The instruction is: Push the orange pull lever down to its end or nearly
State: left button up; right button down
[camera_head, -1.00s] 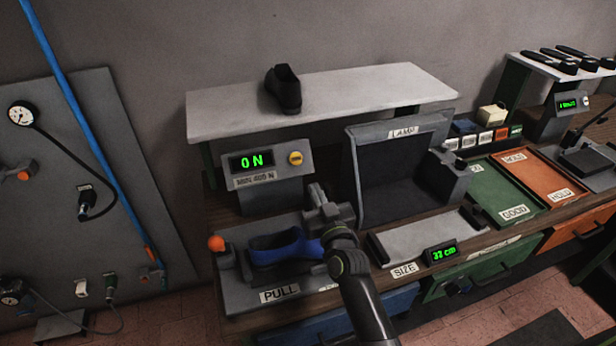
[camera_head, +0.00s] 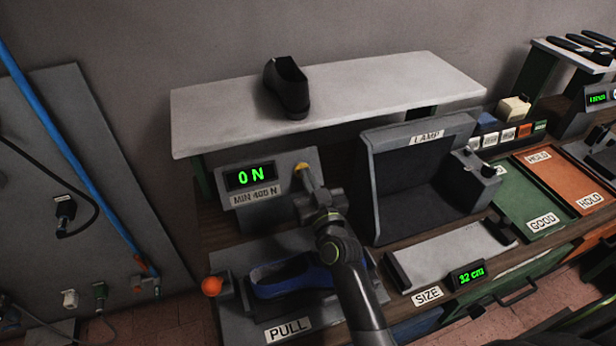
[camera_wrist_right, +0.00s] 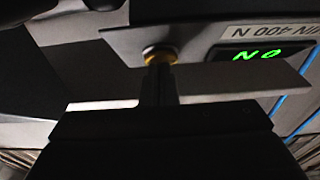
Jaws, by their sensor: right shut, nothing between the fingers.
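The orange ball knob of the pull lever (camera_head: 211,286) is at the left end of the PULL fixture (camera_head: 250,325). My right gripper (camera_head: 309,190) is shut and empty, up and to the right of the knob. Its tips are at the yellow button (camera_head: 302,169) on the force display panel. The wrist view shows the shut fingers (camera_wrist_right: 159,75) at the yellow button (camera_wrist_right: 160,55), touching or nearly so. The display (camera_head: 250,178) reads 0 N. My left gripper is not in view.
The grey LAMP box (camera_head: 375,200) stands close to the right of my arm. A SIZE plate (camera_head: 440,262), green tray (camera_head: 520,215) and orange tray (camera_head: 565,190) lie further right.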

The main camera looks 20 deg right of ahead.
aim_at(210, 287)
jog(key=k, duration=1)
